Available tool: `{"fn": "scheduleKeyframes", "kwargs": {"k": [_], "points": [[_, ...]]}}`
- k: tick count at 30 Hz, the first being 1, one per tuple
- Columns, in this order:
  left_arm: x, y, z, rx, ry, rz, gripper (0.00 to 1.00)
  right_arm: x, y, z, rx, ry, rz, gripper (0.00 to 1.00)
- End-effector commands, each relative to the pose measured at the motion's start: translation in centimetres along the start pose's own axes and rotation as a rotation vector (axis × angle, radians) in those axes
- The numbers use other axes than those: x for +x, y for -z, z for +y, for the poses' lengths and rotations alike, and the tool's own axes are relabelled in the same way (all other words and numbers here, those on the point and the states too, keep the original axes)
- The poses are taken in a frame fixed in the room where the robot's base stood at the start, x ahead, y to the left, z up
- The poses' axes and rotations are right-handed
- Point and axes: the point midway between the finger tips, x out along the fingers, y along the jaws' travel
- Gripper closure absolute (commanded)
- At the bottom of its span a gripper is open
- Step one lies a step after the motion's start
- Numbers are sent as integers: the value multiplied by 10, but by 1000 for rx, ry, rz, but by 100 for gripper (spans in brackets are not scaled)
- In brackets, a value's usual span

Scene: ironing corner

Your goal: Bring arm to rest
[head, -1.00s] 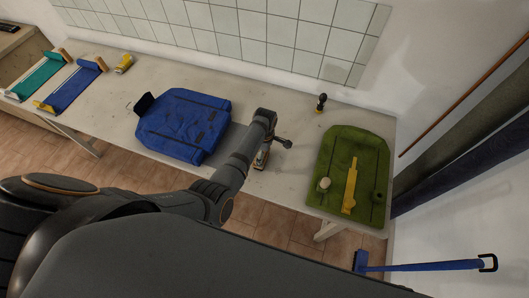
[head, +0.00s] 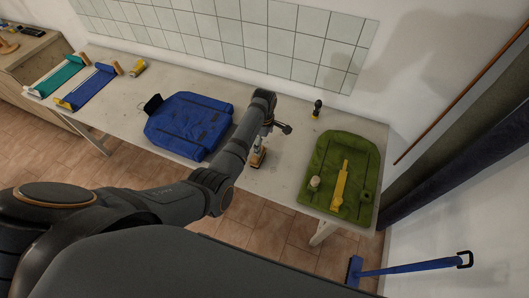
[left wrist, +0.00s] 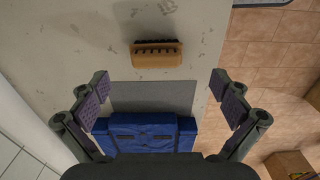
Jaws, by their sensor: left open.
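My left gripper (head: 279,127) is open and empty above the table, with its arm reaching in from the left. A wooden brush with dark bristles (left wrist: 156,56) lies on the table ahead of the fingers. It also shows in the head view (head: 257,156), just below the gripper and apart from it. My right gripper is not in view.
A blue folded item (head: 188,126) lies left of the gripper on the table (head: 285,150). A green mat (head: 316,160) with a yellow strip (head: 340,185) and a small pale object (head: 314,183) lies right. A small dark-topped bottle (head: 317,108) stands near the wall.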

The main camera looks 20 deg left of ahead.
Motion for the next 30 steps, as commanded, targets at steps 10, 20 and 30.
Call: {"fn": "scheduleKeyframes", "kwargs": {"k": [10, 20, 30], "points": [[-5, 2, 3, 2, 0, 1, 0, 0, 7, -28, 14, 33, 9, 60], [9, 35, -62, 357, -68, 47, 0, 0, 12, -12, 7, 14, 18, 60], [-36, 59, -176, 1060, -147, 201, 0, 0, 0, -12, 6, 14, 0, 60]]}}
